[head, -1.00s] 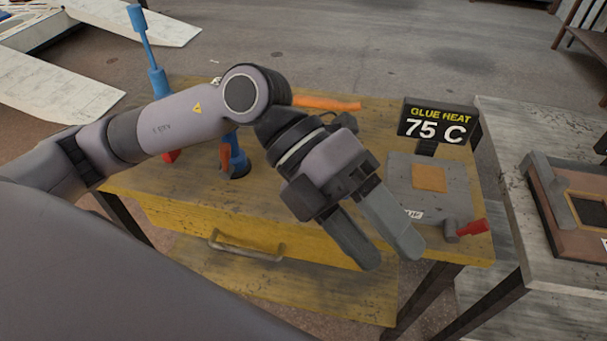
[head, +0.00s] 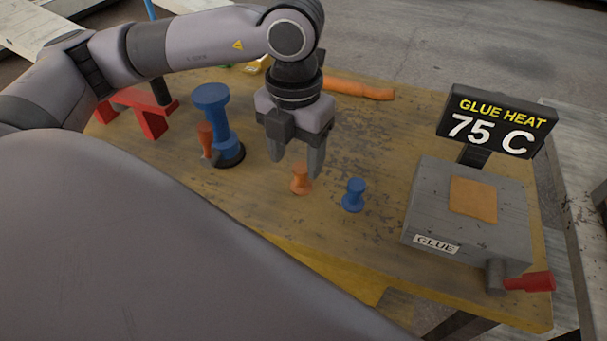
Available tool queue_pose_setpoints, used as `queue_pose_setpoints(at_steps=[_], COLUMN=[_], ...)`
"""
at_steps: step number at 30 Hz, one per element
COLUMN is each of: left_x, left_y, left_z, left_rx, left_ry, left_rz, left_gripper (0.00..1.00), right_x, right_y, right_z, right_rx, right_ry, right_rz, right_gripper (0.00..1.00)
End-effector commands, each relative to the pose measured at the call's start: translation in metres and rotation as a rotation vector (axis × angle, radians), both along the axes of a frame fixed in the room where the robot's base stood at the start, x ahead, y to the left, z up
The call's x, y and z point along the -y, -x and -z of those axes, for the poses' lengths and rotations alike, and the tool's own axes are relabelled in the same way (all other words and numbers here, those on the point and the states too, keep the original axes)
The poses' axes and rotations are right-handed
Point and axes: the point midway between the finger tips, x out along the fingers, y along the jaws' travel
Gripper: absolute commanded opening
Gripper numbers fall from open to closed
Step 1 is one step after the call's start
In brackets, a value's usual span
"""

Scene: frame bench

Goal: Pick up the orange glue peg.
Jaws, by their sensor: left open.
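The orange glue peg (head: 300,181) is a small spool-shaped piece standing upright on the yellow wooden bench (head: 340,235). My left gripper (head: 295,166) points down at it with its fingers apart. The fingertips are close to the peg, and one finger partly overlaps its right edge in the picture. I cannot tell whether they touch it. A similar blue peg (head: 354,195) stands just to the right. My right gripper does not show.
A grey glue box (head: 460,225) with a red handle and a "GLUE HEAT 75 C" sign (head: 497,121) stands at right. A blue post (head: 213,125), an orange-handled tool (head: 206,138) and a red stand (head: 145,108) are at left. An orange stick (head: 358,89) lies behind the gripper.

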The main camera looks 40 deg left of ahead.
Motion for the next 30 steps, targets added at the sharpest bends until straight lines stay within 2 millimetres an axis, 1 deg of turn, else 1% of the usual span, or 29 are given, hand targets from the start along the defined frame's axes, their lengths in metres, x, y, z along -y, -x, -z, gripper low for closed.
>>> queue_pose_setpoints(at_steps=[4,6,9,17,18,20,21,22,23,30], left_x=[0.006,0.006,0.005,0.006,0.006,0.006,0.006,0.006,0.006,0.006], left_y=[-0.003,-0.003,-0.003,-0.003,-0.003,-0.003,-0.003,-0.003,-0.003,-0.003], left_z=[0.023,0.033,0.042,0.044,0.044,0.044,0.044,0.044,0.044,0.044], left_rx=[-0.004,-0.003,-0.002,0.0,0.0,0.0,0.0,-0.001,-0.001,-0.001], left_ry=[0.0,0.0,0.0,0.002,0.002,0.002,0.002,0.002,0.002,0.001], left_rz=[0.002,0.001,0.002,0.002,0.003,0.002,0.003,0.003,0.003,0.003], left_gripper=[0.59,0.59,0.59,0.59,0.46,0.27,0.14,0.04,0.0,0.0], right_x=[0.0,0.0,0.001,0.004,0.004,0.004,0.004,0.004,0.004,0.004], right_y=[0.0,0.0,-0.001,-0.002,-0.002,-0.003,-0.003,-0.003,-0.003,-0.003], right_z=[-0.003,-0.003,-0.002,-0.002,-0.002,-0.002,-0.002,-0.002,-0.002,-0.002], right_rx=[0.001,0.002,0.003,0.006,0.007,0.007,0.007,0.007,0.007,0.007], right_ry=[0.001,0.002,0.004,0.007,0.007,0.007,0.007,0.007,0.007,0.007], right_rz=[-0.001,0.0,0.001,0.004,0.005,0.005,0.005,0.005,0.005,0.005], right_gripper=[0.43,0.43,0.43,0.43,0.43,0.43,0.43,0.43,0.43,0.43])
